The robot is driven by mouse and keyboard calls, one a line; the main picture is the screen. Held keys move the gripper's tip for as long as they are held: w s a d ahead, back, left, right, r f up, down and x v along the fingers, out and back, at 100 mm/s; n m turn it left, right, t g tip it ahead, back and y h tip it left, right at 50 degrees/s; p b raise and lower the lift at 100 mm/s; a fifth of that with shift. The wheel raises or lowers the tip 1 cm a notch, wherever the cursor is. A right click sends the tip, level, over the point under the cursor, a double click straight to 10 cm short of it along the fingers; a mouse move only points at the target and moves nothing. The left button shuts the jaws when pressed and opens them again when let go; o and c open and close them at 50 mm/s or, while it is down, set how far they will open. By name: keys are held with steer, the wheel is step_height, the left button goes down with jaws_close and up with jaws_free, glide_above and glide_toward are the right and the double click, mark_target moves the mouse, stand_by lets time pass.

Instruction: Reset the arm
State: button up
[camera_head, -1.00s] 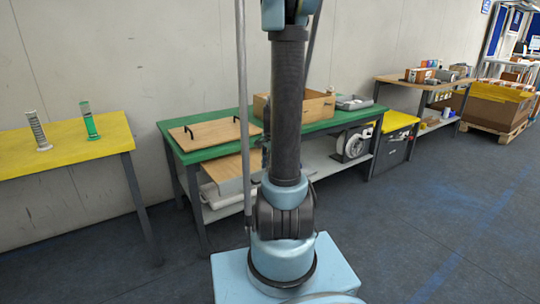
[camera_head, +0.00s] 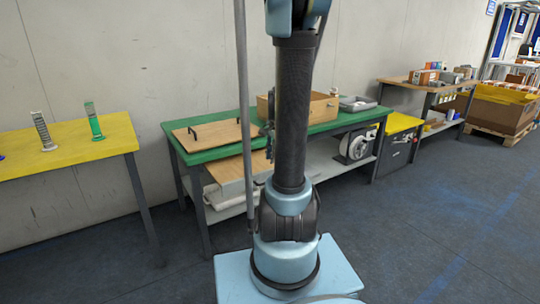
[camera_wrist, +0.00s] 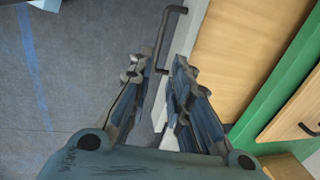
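My arm rises in the middle of the head view and hides most of my gripper there. In the wrist view my gripper (camera_wrist: 157,68) has its two fingers apart, with nothing held between them. Beyond the fingertips are a black handle (camera_wrist: 166,35), a wooden panel (camera_wrist: 235,55) and the grey floor. I cannot tell how far the handle is from the fingers.
A green table (camera_head: 208,155) with a handled wooden board (camera_head: 215,137) and an open wooden box (camera_head: 318,108) stands behind my arm. A yellow table (camera_head: 90,149) at left holds two upright items. A wooden shelf (camera_head: 404,83) stands at right.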

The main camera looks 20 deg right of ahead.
steer(key=s+a+n, duration=0.4)
steer(key=s+n, duration=0.3)
steer(key=s, duration=0.4)
steer(key=s+a+f+n, duration=0.1)
steer(key=s+a+n, duration=0.3)
steer(key=s+n, duration=0.3)
steer(key=shift+s+f+h, duration=0.2)
steer(key=shift+s+h, duration=0.2)
steer(key=shift+s, duration=2.1)
steer(key=shift+w+f, duration=0.2)
steer(key=shift+w, duration=0.2)
